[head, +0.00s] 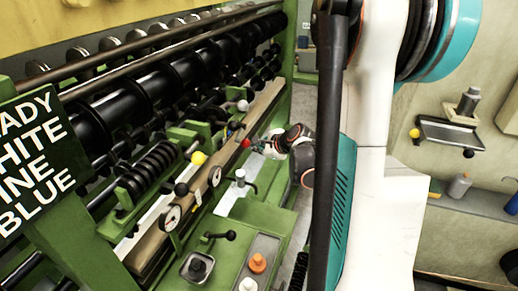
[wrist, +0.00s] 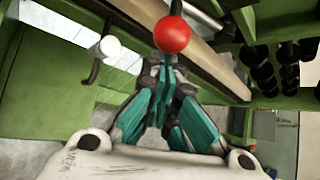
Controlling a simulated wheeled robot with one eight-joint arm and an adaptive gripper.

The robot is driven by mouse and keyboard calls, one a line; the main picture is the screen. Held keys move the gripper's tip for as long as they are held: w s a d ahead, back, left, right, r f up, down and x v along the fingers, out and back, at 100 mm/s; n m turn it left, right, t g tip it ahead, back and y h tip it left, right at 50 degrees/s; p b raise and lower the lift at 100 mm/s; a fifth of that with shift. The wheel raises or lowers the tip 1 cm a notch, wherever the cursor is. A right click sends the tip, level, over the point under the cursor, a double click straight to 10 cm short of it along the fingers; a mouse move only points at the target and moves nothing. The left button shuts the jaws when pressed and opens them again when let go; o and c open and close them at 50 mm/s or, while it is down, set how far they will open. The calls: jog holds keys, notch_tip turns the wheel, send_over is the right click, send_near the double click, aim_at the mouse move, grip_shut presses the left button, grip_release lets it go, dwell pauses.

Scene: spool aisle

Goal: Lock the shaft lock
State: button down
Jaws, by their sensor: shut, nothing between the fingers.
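A red ball knob (wrist: 172,34) on a dark stem shows in the wrist view, just beyond my fingertips. It also shows in the head view (head: 245,143), at the machine's front rail. My gripper (wrist: 163,70) is shut and empty, with its teal fingers together. In the head view my gripper (head: 257,146) reaches in from the right, close to the red knob. Whether the fingertips touch the knob I cannot tell. No label shows which part is the shaft lock, so I cannot tell whether the red knob belongs to it.
Nearby on the machine are a yellow knob (head: 199,158), a black knob (head: 181,188) and a white knob (head: 243,105). Two gauges (head: 172,217) sit lower left. A white-topped handle (head: 240,175) stands below my gripper. A sign (head: 38,150) blocks the left side.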

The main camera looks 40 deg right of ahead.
jog(key=shift+s+a+r+m+g+y+p, duration=0.1)
jog(key=shift+a+r+m+g+y+p, duration=0.1)
jog(key=shift+r+m+g+y+p, duration=0.25)
jog(key=shift+s+a+r+m+g+y+p, duration=0.15)
jog(key=shift+r+g+y+p, duration=0.15)
jog(key=shift+r+p, duration=0.3)
jog(key=shift+f, duration=0.2)
